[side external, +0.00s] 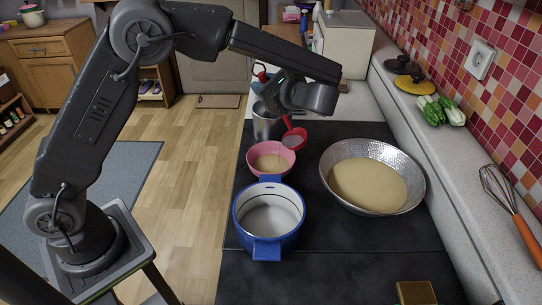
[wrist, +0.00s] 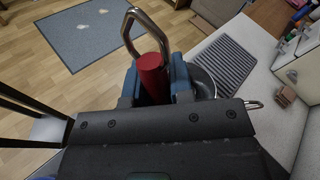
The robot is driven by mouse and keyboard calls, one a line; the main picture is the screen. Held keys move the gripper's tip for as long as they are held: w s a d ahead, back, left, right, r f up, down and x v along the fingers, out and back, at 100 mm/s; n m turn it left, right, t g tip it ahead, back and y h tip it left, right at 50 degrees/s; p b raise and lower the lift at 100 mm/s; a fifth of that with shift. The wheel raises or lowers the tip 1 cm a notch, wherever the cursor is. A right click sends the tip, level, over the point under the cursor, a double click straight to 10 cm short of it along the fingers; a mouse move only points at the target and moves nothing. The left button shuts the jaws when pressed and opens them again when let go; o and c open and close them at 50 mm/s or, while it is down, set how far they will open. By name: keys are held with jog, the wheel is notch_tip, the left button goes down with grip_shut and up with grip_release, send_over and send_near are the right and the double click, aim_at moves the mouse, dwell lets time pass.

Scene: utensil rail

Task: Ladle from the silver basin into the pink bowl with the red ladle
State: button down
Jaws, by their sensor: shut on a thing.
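My gripper (side external: 268,82) is shut on the red handle of the ladle; the wrist view shows the handle (wrist: 152,76) between the two blue fingers (wrist: 156,88), with a metal hook above it. The red ladle's cup (side external: 293,140) hangs low, just beyond the far right rim of the pink bowl (side external: 286,166) in the side view. Whether it touches the bowl, I cannot tell. The cup's inside looks greyish, and its contents are unclear. The pink bowl holds some beige liquid. The silver basin (side external: 413,184), at the right, holds a large pool of beige liquid.
A blue pot (side external: 268,246) stands nearer than the pink bowl. A grey metal container (side external: 265,127) stands behind the bowl, close to the ladle. A whisk (side external: 510,205), green vegetables (side external: 440,110) and lids (side external: 414,84) lie along the right ledge. The dark counter's front is mostly clear.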

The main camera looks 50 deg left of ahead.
jog(key=s+a+f+n+t+h, duration=0.1)
jog(key=s+a+f+n+h, duration=0.1)
jog(key=s, duration=0.4)
jog(key=shift+a+f+n, duration=0.4)
jog(key=shift+a+f, duration=0.4)
jog(key=shift+a, duration=0.3)
jog(key=w+d+r+m+y, duration=0.1)
jog(key=w+d+m+y, duration=0.1)
jog(key=w+d, duration=0.3)
jog(key=w+d+r+m+g+y, duration=0.1)
jog(key=w+d+m, duration=0.3)
jog(key=w, duration=0.5)
jog(key=shift+w+d+r+m+g+y, duration=0.35)
jog(key=shift+d+y, duration=0.3)
jog(key=shift+y, duration=0.25)
jog(key=shift+r, duration=0.15)
